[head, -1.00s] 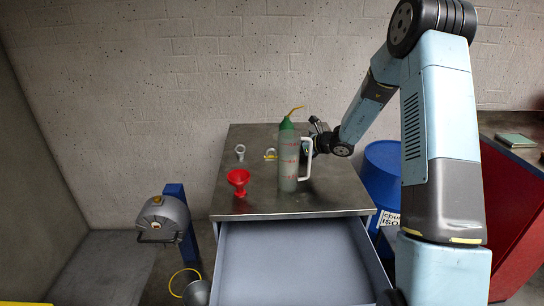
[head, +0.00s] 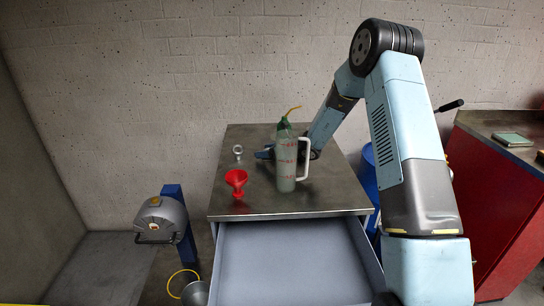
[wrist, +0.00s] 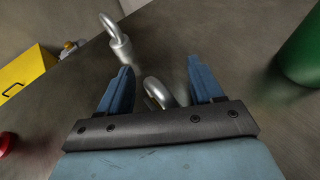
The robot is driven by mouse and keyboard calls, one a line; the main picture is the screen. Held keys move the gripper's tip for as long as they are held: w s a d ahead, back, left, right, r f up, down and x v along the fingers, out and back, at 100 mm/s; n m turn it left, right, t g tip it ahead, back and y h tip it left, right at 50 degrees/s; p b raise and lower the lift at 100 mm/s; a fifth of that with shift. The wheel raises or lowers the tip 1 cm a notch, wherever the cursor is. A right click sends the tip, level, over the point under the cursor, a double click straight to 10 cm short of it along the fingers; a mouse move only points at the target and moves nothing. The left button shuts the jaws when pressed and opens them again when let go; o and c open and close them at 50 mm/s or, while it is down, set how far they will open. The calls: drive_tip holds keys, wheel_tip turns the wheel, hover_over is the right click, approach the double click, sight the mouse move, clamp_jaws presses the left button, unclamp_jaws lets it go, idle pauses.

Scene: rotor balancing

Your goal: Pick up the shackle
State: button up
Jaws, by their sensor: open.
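The shackle appears to be the curved grey metal bow (wrist: 158,92) in the wrist view, between the two blue fingers of my gripper (wrist: 160,82). Its lower part is hidden behind the gripper's dark crossbar. The fingers are apart, with visible room on either side of the bow. In the head view my gripper (head: 264,153) is low over the back of the metal table (head: 325,190), behind the jug, and I cannot make out the shackle there.
A metal eye with a stem (wrist: 117,38), also in the head view (head: 238,150), stands just beyond the fingers. A red funnel (head: 236,182) and a clear jug (head: 286,162) stand nearer the front. A green container (wrist: 302,52) is at right. The drawer (head: 290,265) is open.

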drive_tip(key=shift+a, duration=0.1)
drive_tip(key=shift+c, duration=0.2)
clamp_jaws()
idle(0.4)
